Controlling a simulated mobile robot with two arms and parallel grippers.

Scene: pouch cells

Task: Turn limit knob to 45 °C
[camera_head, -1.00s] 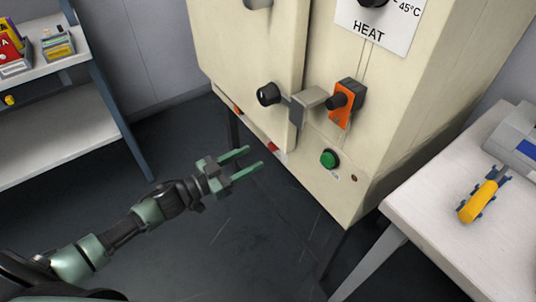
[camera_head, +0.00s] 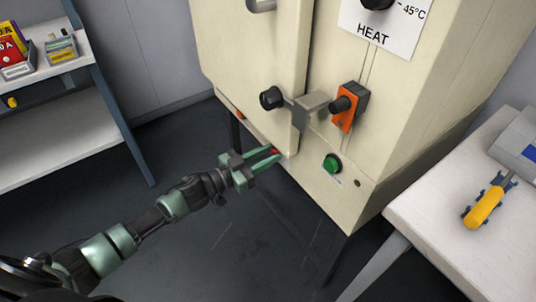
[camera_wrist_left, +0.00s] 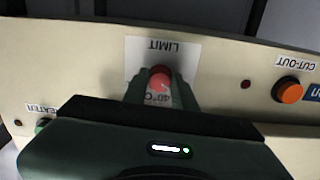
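The limit knob (camera_wrist_left: 160,77) is red and round, on a white plate marked LIMIT (camera_wrist_left: 161,48), which appears upside down in the left wrist view. Part of a "40 °C" mark shows beside the knob; the rest of its scale is hidden by my fingers. In the head view the red knob (camera_head: 274,151) shows low on the cream cabinet, at my fingertips. My left gripper (camera_head: 274,155) is open, its two green fingers apart on either side of the knob. Contact cannot be made out. My right gripper is not in view.
The cabinet (camera_head: 240,60) carries a black HEAT knob (camera_head: 377,3), a door latch (camera_head: 305,108), an orange switch (camera_head: 346,108) and a green button (camera_head: 332,163). An orange cut-out button (camera_wrist_left: 289,90) shows in the wrist view. A table (camera_head: 430,245) stands right, a shelf (camera_head: 60,130) left.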

